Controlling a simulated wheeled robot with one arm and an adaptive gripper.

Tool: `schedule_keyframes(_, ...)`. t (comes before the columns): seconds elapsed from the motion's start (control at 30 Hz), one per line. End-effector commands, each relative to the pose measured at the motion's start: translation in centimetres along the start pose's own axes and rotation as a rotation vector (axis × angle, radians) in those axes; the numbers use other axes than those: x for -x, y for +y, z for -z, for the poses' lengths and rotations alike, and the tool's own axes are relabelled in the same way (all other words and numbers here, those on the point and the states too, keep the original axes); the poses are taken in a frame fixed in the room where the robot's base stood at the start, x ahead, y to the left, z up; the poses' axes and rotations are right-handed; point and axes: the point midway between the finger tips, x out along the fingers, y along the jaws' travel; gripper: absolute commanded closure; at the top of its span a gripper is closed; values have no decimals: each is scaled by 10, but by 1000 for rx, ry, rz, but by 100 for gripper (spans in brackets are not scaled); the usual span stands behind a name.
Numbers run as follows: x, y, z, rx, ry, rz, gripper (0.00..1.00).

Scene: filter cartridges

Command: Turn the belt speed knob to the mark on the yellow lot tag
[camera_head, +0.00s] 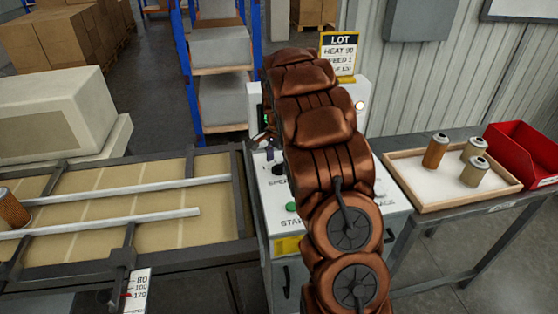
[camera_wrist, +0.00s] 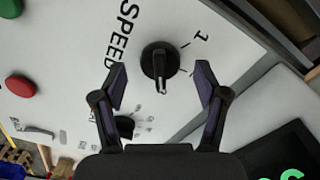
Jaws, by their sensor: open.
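The black speed knob (camera_wrist: 159,60) sits on the white panel beside the word SPEED in the wrist view. Its ridge points toward the bottom of that picture. A printed 1 (camera_wrist: 201,37) and a short tick lie to its upper right and right. My gripper (camera_wrist: 161,82) is open, one finger each side of the knob and apart from it. In the head view my arm hides much of the panel.
A second black knob (camera_wrist: 124,125) is partly behind the left finger. A red button (camera_wrist: 20,86) and a green button (camera_head: 291,206) are on the panel. The conveyor (camera_head: 150,175) lies left; a wooden tray (camera_head: 428,205) with cartridges and a red bin (camera_head: 527,150) stand right.

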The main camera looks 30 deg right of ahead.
Motion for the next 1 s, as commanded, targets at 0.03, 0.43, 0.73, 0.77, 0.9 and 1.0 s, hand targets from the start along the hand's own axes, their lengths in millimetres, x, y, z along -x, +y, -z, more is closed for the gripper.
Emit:
schedule_keyframes(0.03,-2,0,0,0,0,-1,27)
schedule_keyframes(0.43,-6,0,0,0,0,0,32)
schedule_keyframes(0.73,-6,0,0,0,0,0,63)
schedule_keyframes(0.77,-6,0,0,0,0,0,67)
schedule_keyframes(0.9,-6,0,0,0,0,-1,81)
schedule_keyframes(1.0,-6,1,0,0,0,-1,87)
